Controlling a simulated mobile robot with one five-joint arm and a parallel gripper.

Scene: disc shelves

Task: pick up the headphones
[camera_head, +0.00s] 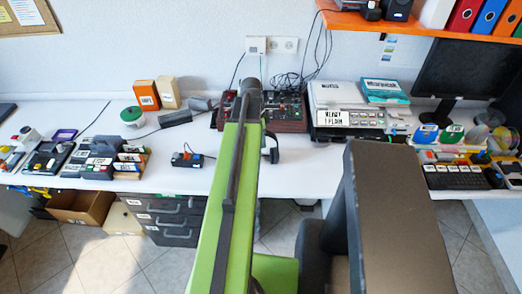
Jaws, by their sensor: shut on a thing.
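A dark, curved thing with a pale part (270,148) shows just right of my green arm, near the front edge of the white desk. It may be part of the headphones, but my arm covers the rest and I cannot be sure. My arm reaches forward over the desk and ends in a dark joint in front of a dark red device. My gripper's fingers are hidden behind the arm, so I cannot see what they touch.
The dark red device (291,112) with knobs stands at the back of the white desk (185,140). A small black box (187,159) lies left of my arm. Grey stacked equipment (345,112) and a monitor (464,68) stand right. Dark drawers (172,218) are below.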

